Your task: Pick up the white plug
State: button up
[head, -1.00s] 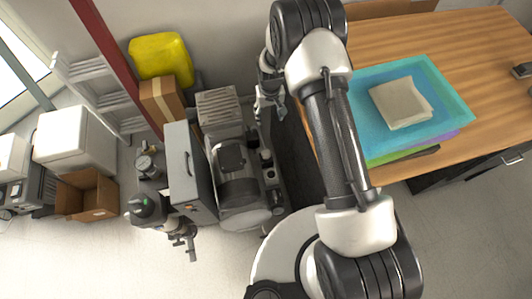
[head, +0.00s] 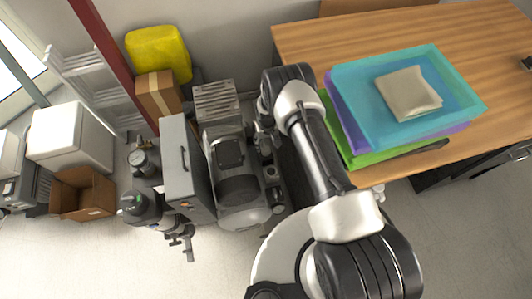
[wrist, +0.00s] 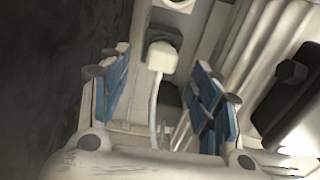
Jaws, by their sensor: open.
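A white plug (wrist: 161,56) shows in the wrist view, with a pale cord running down from it. A gap shows between the plug and each finger; I cannot tell the depth. In the head view my arm hides most of the gripper beside the grey compressor (head: 236,184), and I cannot make out the plug there.
A grey cabinet (head: 184,165) stands left of the compressor. A wooden table (head: 300,45) with stacked trays, the top one turquoise (head: 355,92), is to the right. A cardboard box (head: 157,92) and a yellow container (head: 158,52) are behind. Ribbed metal fills the wrist view's right side.

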aim_at(266, 150)
jog(key=shift+s+a+f+b, duration=0.1)
jog(key=shift+f+b, duration=0.6)
jog(key=shift+f, duration=0.85)
jog(key=shift+s+f+b, duration=0.1)
jog(key=shift+f+b, duration=0.55)
jog(key=shift+f, duration=0.85)
jog(key=shift+c, duration=0.3)
jog(key=c, duration=1.1)
jog(key=shift+r, duration=0.2)
